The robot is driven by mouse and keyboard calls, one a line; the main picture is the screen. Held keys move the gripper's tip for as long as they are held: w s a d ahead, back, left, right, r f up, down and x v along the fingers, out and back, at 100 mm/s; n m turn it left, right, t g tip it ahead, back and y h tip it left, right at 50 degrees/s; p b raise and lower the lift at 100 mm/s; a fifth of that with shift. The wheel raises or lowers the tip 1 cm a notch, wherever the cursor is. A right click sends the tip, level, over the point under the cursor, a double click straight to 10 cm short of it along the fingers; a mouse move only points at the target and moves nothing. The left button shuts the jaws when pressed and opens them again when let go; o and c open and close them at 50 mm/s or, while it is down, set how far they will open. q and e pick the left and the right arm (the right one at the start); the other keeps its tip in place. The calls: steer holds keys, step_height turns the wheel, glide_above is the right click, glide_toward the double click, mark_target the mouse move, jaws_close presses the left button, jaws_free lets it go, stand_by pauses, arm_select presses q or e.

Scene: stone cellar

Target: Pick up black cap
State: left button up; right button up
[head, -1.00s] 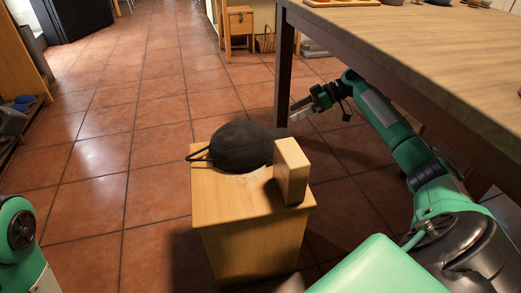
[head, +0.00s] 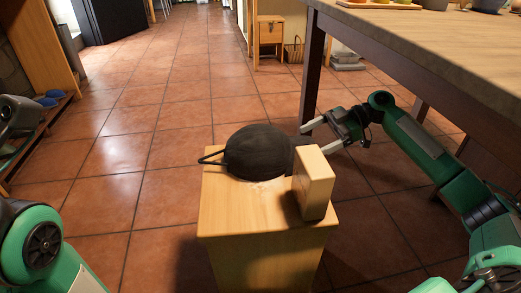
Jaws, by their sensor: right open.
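The black cap (head: 257,151) lies on top of a small wooden stand (head: 240,205), with its strap sticking out to the left. Part of its right side is hidden behind an upright wooden block (head: 314,181). My right gripper (head: 316,137) is just right of the cap, beyond the block, with its two fingers apart and pointing left toward the cap. Nothing is between the fingers. Part of my left arm shows at the lower left, but its gripper is out of view.
A large wooden table (head: 440,45) stands at the right, its leg (head: 313,70) close behind my right gripper. A shelf with blue items (head: 47,101) is at the far left. Tiled floor (head: 130,180) left of the stand is clear.

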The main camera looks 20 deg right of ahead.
mark_target(302, 141)
steer(key=x, duration=0.4)
steer(key=shift+w+r+b, duration=0.25)
steer(key=shift+w+b, duration=0.05)
steer(key=shift+b, duration=0.05)
steer(key=shift+w+a+f, duration=0.1)
steer(key=shift+a+f, duration=0.05)
steer(key=shift+a, duration=0.4)
steer(key=c, duration=1.1)
